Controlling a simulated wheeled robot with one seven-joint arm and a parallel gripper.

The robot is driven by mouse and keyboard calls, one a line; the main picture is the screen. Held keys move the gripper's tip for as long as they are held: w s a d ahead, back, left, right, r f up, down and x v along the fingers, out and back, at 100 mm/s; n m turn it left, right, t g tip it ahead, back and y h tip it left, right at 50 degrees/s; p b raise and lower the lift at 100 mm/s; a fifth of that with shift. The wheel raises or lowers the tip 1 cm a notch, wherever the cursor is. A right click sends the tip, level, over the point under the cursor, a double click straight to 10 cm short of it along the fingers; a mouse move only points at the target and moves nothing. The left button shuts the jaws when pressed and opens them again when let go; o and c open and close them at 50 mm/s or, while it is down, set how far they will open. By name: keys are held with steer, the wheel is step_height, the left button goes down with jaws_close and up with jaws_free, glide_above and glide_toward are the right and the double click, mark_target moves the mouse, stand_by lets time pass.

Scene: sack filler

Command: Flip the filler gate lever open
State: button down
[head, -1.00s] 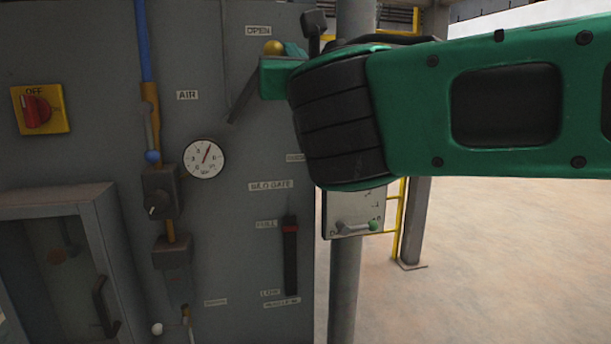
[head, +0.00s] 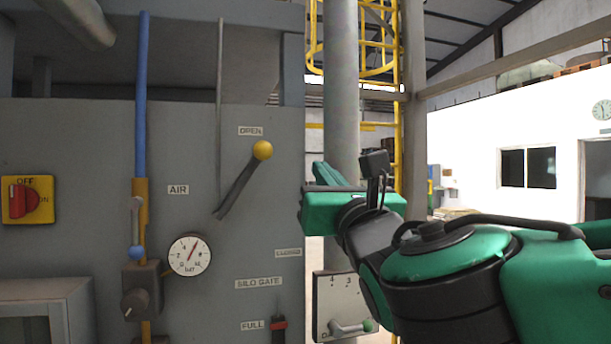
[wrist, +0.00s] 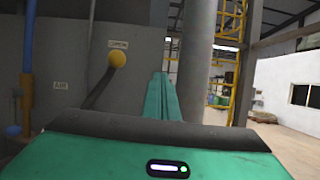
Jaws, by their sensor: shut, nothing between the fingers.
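The gate lever (head: 236,187) is a dark bar with a yellow ball knob (head: 262,150) on the grey panel. It slants up and to the right, its knob just below the OPEN label (head: 250,131). The lever also shows in the wrist view (wrist: 100,86), left of my fingers. My gripper (head: 328,176) is green, shut and empty, to the right of the knob and apart from it. Its closed fingers also show in the wrist view (wrist: 162,98), pointing away from the camera. A CLOSED label (head: 288,253) is lower on the panel.
A grey post (head: 341,120) stands behind my gripper, with a white lever plate (head: 335,300) on it. A pressure gauge (head: 190,255), a blue pipe (head: 142,100) and a red switch on a yellow plate (head: 28,200) are to the left. Open floor lies to the right.

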steer(key=shift+s+d+f, duration=0.25)
steer(key=shift+s+d, duration=0.45)
steer(key=shift+s, duration=0.2)
